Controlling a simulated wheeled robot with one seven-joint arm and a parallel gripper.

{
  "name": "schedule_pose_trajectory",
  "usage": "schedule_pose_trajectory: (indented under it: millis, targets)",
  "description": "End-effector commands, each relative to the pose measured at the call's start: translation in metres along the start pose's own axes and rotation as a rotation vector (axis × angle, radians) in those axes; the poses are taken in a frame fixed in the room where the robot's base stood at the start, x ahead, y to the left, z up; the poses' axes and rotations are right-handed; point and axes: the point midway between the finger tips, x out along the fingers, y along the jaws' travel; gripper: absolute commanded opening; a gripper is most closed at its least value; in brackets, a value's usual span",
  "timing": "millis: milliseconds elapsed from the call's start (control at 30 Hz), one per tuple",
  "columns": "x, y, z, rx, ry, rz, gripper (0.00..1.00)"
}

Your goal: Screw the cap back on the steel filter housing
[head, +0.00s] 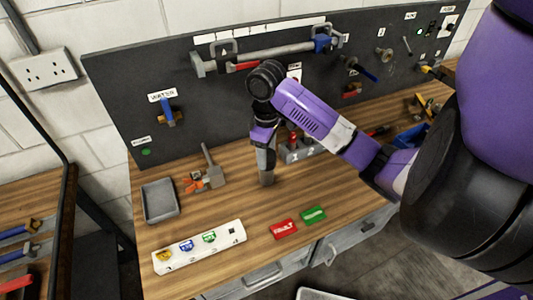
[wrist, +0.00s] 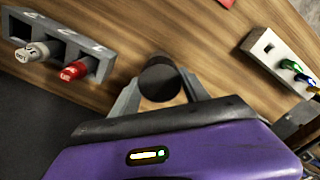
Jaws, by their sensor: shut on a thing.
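My gripper (head: 265,150) points down over the middle of the wooden bench. In the wrist view my gripper (wrist: 160,82) has its two grey fingers closed on either side of a dark round cap (wrist: 160,84). Below the fingers, a short grey cylinder, which looks like the steel filter housing (head: 266,180), stands upright on the bench in the head view. The fingers hide most of the cap there. I cannot tell whether the cap touches the housing or how far it is threaded.
A grey tray (head: 160,201) and a grey tool with an orange part (head: 207,177) lie left. A white block with coloured marks (head: 199,247), a red tag (head: 284,229) and a green tag (head: 314,215) lie in front. A slotted grey rack (wrist: 60,45) holds white and red plugs.

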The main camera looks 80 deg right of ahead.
Motion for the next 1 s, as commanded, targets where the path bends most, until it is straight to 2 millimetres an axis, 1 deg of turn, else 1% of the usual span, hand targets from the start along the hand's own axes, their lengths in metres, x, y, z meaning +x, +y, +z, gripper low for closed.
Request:
schedule_pose_trajectory:
  millis: [100,200,433,467,500,567,600,800,833,1000]
  targets:
    - [0.0002,0.0005,0.0002,0.12,0.0,0.001,0.0]
    - [0.0003,0.0005,0.0002,0.173,0.0,0.0,0.0]
    - [0.0003,0.0005,0.0002,0.183,0.0,0.001,0.0]
    - [0.0002,0.0005,0.0002,0.182,0.0,0.001,0.57]
    - [0.0002,0.0005,0.0002,0.182,0.0,0.001,0.65]
    - [0.0002,0.0004,0.0001,0.181,0.0,0.0,0.77]
    - [0.0002,0.0004,0.0002,0.181,0.0,0.0,0.79]
    - [0.0002,0.0002,0.0001,0.18,0.0,0.0,0.79]
    - [0.0002,0.0002,0.0001,0.179,0.0,0.0,0.73]
    - [0.0002,0.0001,0.0,0.179,0.0,0.0,0.73]
